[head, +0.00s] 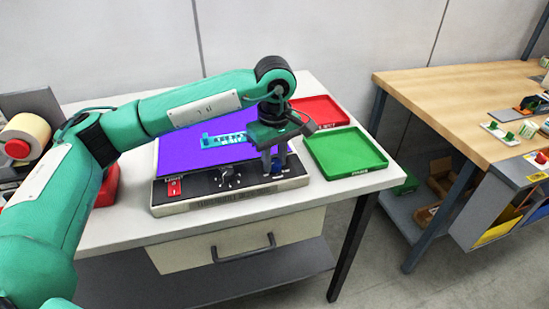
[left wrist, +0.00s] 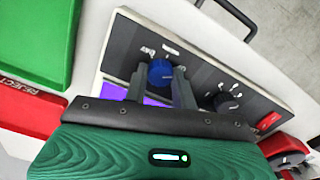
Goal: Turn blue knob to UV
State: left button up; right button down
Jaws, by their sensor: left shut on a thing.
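The blue knob (head: 277,168) sits at the right end of the dark front panel (head: 206,186) of a light box. My left gripper (head: 274,167) points down over it, its two fingers shut on the knob's sides. In the left wrist view the blue knob (left wrist: 161,72) shows between the fingertips (left wrist: 160,82). Small white markings surround the knob; one seems to read "DAY", and the others are too small to read. Which marking the knob points to cannot be told. The light box's top (head: 185,144) glows purple. My right gripper is not in view.
A black knob (head: 229,178) and a red switch (head: 174,187) share the panel. A teal piece (head: 225,141) lies on the lit top. A green tray (head: 345,151) and a red tray (head: 320,110) stand to the right. A wooden bench (head: 450,90) is farther right.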

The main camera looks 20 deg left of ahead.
aim_at(275, 162)
pick_arm(q)
jog(key=shift+r, duration=0.1)
jog(key=o, duration=1)
notch_tip(275, 162, up, 14)
jog(key=shift+b, duration=0.3)
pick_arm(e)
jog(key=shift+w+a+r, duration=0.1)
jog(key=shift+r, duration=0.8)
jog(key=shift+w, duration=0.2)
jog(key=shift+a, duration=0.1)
